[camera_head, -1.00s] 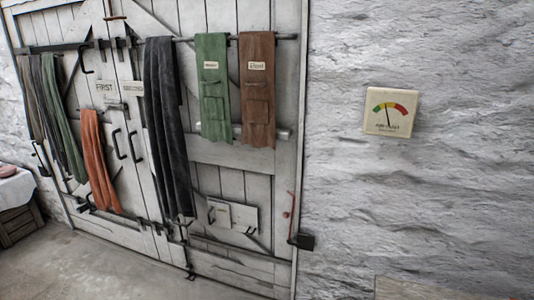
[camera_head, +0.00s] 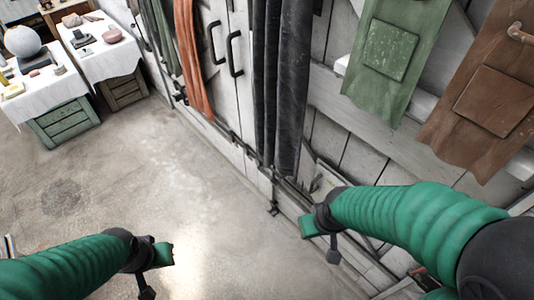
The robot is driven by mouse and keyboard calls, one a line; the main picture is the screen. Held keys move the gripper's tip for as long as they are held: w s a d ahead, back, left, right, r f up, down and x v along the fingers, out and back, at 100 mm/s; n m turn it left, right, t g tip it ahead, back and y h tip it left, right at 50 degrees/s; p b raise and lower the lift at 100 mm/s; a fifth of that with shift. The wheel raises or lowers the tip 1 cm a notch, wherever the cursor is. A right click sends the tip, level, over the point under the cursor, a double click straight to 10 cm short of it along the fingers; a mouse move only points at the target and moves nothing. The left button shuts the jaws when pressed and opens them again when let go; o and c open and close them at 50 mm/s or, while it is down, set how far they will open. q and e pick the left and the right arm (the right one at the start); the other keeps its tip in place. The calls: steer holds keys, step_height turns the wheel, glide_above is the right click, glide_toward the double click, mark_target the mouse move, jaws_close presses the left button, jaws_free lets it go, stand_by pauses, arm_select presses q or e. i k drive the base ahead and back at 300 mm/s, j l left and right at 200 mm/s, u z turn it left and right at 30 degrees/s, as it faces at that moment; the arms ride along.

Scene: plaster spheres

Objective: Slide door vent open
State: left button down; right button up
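The grey plank door (camera_head: 340,125) fills the upper right of the head view. A small pale plate with a dark handle, seemingly the vent (camera_head: 323,181), shows low on the door. It is mostly hidden behind my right arm, so its opening cannot be seen. My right gripper (camera_head: 322,240) is in front of the lower door, just below and left of that plate, with no clear contact. My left gripper (camera_head: 155,272) is over the floor at the lower left, well away from the door. Neither gripper visibly holds anything; their finger gaps are unclear.
Dark cloths (camera_head: 280,80), a green cloth (camera_head: 390,60), a brown cloth (camera_head: 490,90) and an orange cloth (camera_head: 192,60) hang before the door. Black door handles (camera_head: 234,55) stick out. Cloth-covered crates (camera_head: 65,122) stand upper left. The concrete floor (camera_head: 170,185) between is clear.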

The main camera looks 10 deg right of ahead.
mark_target(324, 182)
steer(key=i+j+u, duration=0.15)
steer(key=i+u, duration=0.7)
steer(key=u, duration=0.15)
steer(key=i+j+z, duration=0.1)
steer(key=z, duration=0.25)
steer(key=i+j+z, duration=0.1)
steer(key=z, duration=0.25)
steer(key=j+z, duration=0.6)
steer(key=z, duration=0.25)
steer(key=k+j+z, duration=0.15)
steer(key=z, duration=0.3)
steer(key=k+j+z, duration=0.1)
steer(key=j+z, duration=0.15)
steer(key=z, duration=0.25)
